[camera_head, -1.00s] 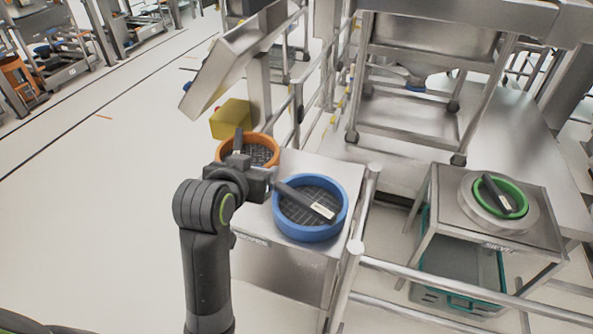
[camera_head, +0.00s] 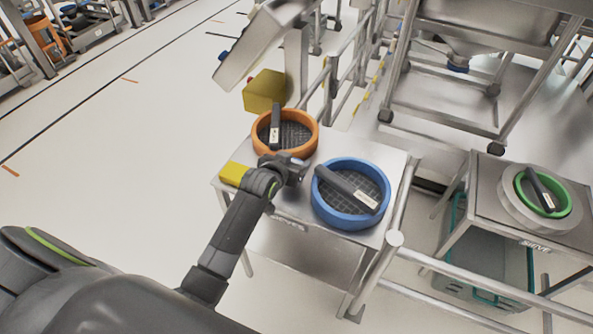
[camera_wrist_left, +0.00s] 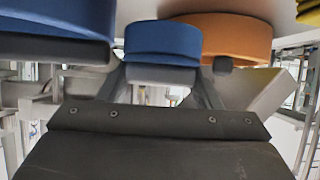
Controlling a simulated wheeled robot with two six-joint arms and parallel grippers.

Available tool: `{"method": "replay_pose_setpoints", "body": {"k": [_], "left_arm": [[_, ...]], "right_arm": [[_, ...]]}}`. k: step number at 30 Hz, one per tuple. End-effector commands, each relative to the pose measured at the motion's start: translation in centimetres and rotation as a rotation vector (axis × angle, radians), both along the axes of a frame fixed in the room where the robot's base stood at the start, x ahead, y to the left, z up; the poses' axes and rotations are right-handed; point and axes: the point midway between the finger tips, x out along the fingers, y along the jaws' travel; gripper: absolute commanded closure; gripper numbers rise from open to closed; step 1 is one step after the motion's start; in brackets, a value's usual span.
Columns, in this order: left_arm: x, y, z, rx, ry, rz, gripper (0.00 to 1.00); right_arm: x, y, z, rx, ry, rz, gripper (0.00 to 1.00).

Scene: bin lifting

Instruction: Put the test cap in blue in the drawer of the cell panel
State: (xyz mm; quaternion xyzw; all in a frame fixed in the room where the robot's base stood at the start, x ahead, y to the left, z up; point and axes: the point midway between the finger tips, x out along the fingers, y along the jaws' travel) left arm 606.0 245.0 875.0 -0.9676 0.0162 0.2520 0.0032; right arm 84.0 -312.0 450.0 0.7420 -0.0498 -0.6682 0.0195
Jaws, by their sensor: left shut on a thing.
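My left gripper (camera_head: 295,168) is over the metal table between the orange ring and the blue ring. In the left wrist view its fingers (camera_wrist_left: 163,84) are shut on a blue cap (camera_wrist_left: 162,40) with a grey edge. In the head view the held cap is small and mostly hidden by the gripper. A tilted grey panel (camera_head: 252,50) on a post stands behind the table. I cannot make out a drawer on it. My right gripper is not in view.
The metal table (camera_head: 300,208) bears a blue-rimmed sieve (camera_head: 336,216), an orange-rimmed sieve (camera_head: 262,143) and a yellow block (camera_head: 235,173). A yellow box (camera_head: 265,91) is by the panel. Metal rails (camera_head: 396,240) run right of the table. Floor at left is clear.

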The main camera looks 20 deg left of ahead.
Motion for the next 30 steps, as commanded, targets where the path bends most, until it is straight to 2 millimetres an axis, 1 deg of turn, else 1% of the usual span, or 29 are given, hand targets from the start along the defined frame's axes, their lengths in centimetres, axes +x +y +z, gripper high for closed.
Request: {"method": "replay_pose_setpoints", "body": {"k": [4, 9, 11, 23, 24, 28, 30], "left_arm": [[0.0, 0.0, -1.3, -0.001, 0.001, 0.000, 0.74], [0.0, 0.0, -3.7, 0.000, 0.001, 0.000, 0.74], [0.0, 0.0, -4.2, 0.000, 0.000, 0.000, 0.74], [0.0, 0.0, -4.8, 0.001, -0.002, 0.000, 0.74], [0.0, 0.0, -4.8, 0.001, -0.001, 0.000, 0.39], [0.0, 0.0, -4.8, 0.000, -0.001, 0.000, 0.22], [0.0, 0.0, -4.8, 0.000, -0.001, 0.000, 0.20]], "right_arm": [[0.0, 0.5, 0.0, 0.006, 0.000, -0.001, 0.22], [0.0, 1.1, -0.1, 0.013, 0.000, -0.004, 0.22], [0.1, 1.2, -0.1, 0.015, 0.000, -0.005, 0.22], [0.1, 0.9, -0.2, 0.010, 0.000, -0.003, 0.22], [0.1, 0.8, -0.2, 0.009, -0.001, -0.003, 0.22], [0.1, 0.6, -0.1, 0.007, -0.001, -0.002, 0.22], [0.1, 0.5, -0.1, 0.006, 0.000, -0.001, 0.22]]}}
